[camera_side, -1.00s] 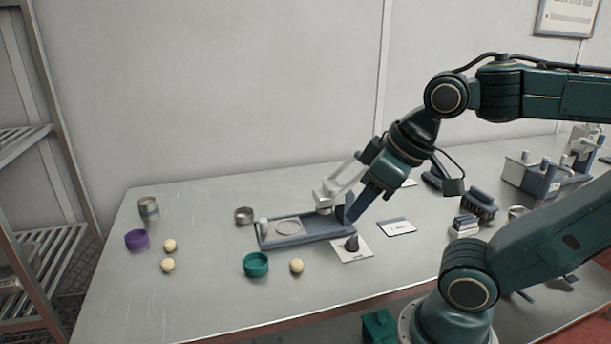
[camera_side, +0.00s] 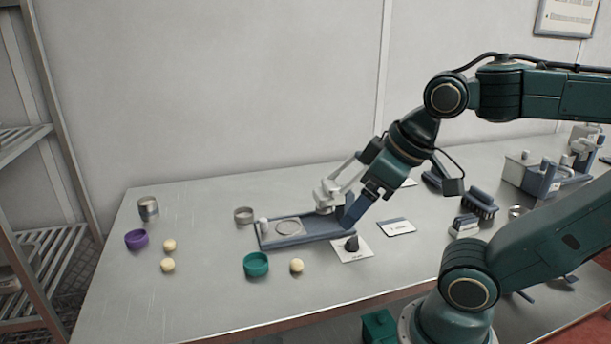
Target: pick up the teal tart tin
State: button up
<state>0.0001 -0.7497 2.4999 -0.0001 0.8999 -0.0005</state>
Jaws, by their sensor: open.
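The teal tart tin (camera_side: 256,265) is a small round open cup standing on the table, left of centre near the front edge. My gripper (camera_side: 336,213) is open, with its fingers over the right end of the blue-grey tray. It is up and to the right of the teal tin, well apart from it. I see nothing held between the fingers.
The blue-grey tray (camera_side: 312,238) with a pale ring stands behind the tin. A pale ball (camera_side: 296,265) lies close on the tin's right. A purple tin (camera_side: 137,239), a metal can (camera_side: 148,208) and two more balls are at left. A dark knob (camera_side: 351,244) sits on a white card.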

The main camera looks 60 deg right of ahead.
jog(key=shift+w, duration=0.1)
jog(key=w+d+f+n+y, duration=0.1)
jog(key=w+d+f+n, duration=0.1)
jog(key=w, duration=0.4)
jog(key=w+d+f+n+g+y, duration=0.1)
jog(key=w+d+f+n, duration=0.1)
jog(key=w+f+n, duration=0.2)
jog(key=w+d+f+n+g+y, duration=0.1)
jog(key=w+f, duration=0.3)
jog(key=w, duration=0.5)
jog(key=shift+w+d+n, duration=0.3)
jog(key=shift+d+n, duration=0.1)
jog(key=shift+n, duration=0.5)
jog(key=shift+f, duration=0.15)
send_over(267, 259)
jog(key=f, duration=0.7)
jog(key=shift+s+d+f, duration=0.1)
jog(key=shift+d+f, duration=0.1)
jog(key=shift+f, duration=0.2)
jog(key=shift+a, duration=0.1)
